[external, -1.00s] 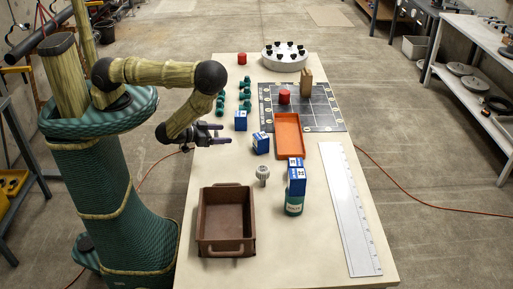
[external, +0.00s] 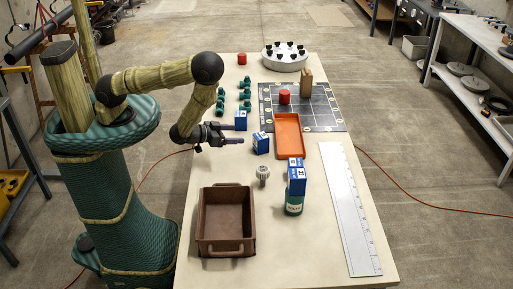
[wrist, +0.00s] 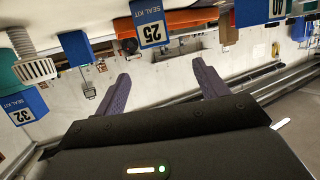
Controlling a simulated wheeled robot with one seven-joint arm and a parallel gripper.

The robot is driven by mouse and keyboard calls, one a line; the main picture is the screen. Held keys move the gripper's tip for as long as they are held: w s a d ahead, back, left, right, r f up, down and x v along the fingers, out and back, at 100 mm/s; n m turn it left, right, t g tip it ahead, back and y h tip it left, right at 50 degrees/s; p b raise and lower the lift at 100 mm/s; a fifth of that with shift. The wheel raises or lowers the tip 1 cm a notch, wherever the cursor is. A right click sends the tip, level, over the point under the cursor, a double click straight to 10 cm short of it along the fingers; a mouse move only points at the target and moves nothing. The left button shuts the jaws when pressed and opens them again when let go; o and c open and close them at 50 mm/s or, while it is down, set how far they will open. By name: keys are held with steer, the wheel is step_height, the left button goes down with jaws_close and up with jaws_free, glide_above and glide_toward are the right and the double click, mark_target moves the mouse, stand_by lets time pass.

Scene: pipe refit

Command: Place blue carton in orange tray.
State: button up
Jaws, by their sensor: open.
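Several blue cartons are on the table. One blue carton (external: 261,143), marked 25 in the wrist view (wrist: 150,24), sits tilted just left of the orange tray (external: 288,132). A second carton (external: 240,119) stands just behind my gripper (external: 240,134). A third carton (external: 296,181) rests on a green can (external: 293,205), with another carton (external: 295,161) partly hidden behind it. The tray looks empty; part of it shows beyond carton 25 in the wrist view (wrist: 190,18). My gripper is open and empty, its fingers pointing at carton 25 with a small gap.
A grey fitting (external: 263,174) stands in front of carton 25. A brown bin (external: 226,220) is at the near left and a white ruler (external: 350,210) at the right. Green parts (external: 245,95) lie behind my gripper. A dark grid mat (external: 318,108) holds a red cylinder (external: 284,97) and a wooden block (external: 306,82).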

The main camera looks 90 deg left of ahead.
mark_target(260, 135)
steer(key=b+x, duration=0.4)
steer(key=b, duration=0.4)
steer(key=shift+w+f, duration=0.2)
steer(key=shift+f, duration=0.05)
steer(key=shift+w+b, duration=0.15)
steer(key=shift+b, duration=0.7)
steer(key=shift+x, duration=1.15)
steer(key=shift+r, duration=0.1)
steer(key=shift+d+f+p+x, duration=0.15)
steer(key=shift+p+x, duration=0.25)
steer(key=shift+x, duration=0.9)
steer(key=shift+d+f+p+x, duration=0.15)
steer(key=shift+p+x, duration=0.25)
steer(key=shift+x, duration=0.95)
steer(key=shift+r, duration=0.1)
steer(key=shift+c, duration=0.2)
steer(key=c, duration=1.1)
steer(key=shift+r, duration=0.1)
